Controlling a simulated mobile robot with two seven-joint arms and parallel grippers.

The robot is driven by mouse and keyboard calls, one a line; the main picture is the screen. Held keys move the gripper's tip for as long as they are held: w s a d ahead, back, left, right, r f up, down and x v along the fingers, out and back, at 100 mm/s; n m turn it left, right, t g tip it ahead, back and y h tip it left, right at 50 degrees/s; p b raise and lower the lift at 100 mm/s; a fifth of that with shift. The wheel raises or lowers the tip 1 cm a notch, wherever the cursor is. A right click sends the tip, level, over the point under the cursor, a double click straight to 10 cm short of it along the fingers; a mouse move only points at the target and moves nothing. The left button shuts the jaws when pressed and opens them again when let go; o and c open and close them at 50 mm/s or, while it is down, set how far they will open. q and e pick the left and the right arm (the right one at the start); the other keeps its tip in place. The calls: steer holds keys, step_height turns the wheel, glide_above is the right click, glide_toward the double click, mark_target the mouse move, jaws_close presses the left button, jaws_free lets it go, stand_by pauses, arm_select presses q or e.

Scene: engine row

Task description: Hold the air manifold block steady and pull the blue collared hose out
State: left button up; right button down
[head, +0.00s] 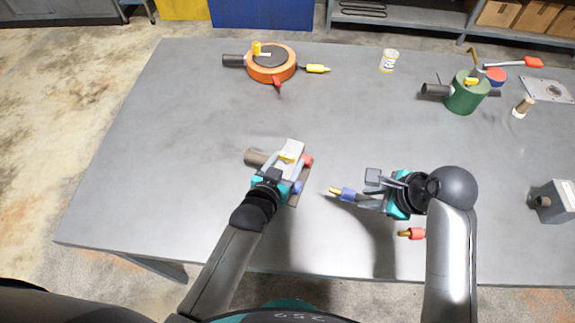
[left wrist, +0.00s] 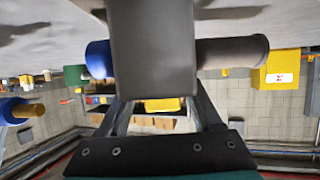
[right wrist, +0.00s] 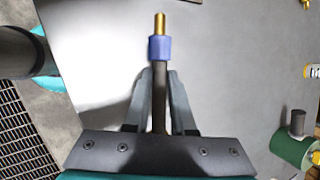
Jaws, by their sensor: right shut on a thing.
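The air manifold block (head: 293,146) is grey, with a blue port (head: 297,188) and a red port (head: 307,161). My left gripper (head: 283,168) is at the block. In the left wrist view the block (left wrist: 153,55) fills the space between the fingers; their tips are hidden, so I cannot tell whether they press on it. My right gripper (head: 363,198) is shut on the dark hose behind its blue collar. The blue collared hose (head: 347,193) has a brass tip, also clear in the right wrist view (right wrist: 159,48). The tip points toward the block, with a clear gap between.
A red collared hose end (head: 412,233) lies near my right forearm. An orange round part (head: 270,64) stands at the back left, a green cylinder (head: 465,93) at the back right, a grey block (head: 553,201) at the right edge. The table (head: 160,130) is clear left of the block.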

arm_select(q)
steer(key=o, duration=0.5)
steer(key=shift+w+r, duration=0.1)
steer(key=shift+r, duration=0.1)
steer(key=shift+c, duration=0.2)
steer(key=v, duration=1.2)
steer(key=shift+f, duration=0.15)
